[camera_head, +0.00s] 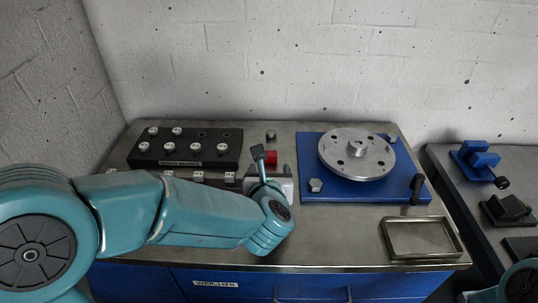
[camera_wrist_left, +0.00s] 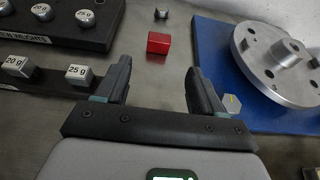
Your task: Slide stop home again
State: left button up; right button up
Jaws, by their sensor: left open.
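No part is labelled as the stop, so I cannot tell for certain which one it is. A small red block (camera_head: 271,157) lies on the grey bench between the weight racks and the blue base plate (camera_head: 312,150). In the left wrist view the red block (camera_wrist_left: 159,43) sits ahead of the fingertips, apart from them. My left gripper (camera_head: 265,160) is open and empty over the bench; its two dark fingers are spread in the left wrist view (camera_wrist_left: 158,75). A silver rotor disc (camera_head: 356,154) sits on the blue plate. A black upright part (camera_head: 416,188) stands at the plate's right edge. My right gripper is out of view.
A small metal piece (camera_head: 270,134) stands behind the red block. A black rack (camera_head: 186,158) holds several knobbed weights; block weights, such as 25 g (camera_wrist_left: 79,74), stand in front. A hex nut (camera_head: 315,185) is on the blue plate.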

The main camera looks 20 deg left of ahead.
aim_at(270, 157)
pick_arm(q)
jog(key=p+x, duration=0.1)
jog(key=x, duration=1)
grip_shut()
jog(key=shift+s+f, duration=0.1)
jog(key=shift+s, duration=0.05)
jog(key=s+b, duration=0.1)
jog(key=s+d+b, duration=0.1)
jog(key=s+b, duration=0.3)
jog(key=shift+d+f, duration=0.3)
jog(key=s, duration=0.1)
jog(key=s+b, duration=0.1)
jog(key=s, duration=0.1)
jog(key=s+d+b, duration=0.1)
jog(key=s, duration=0.1)
jog(key=shift+d+r, duration=0.15)
jog(key=shift+r, duration=0.2)
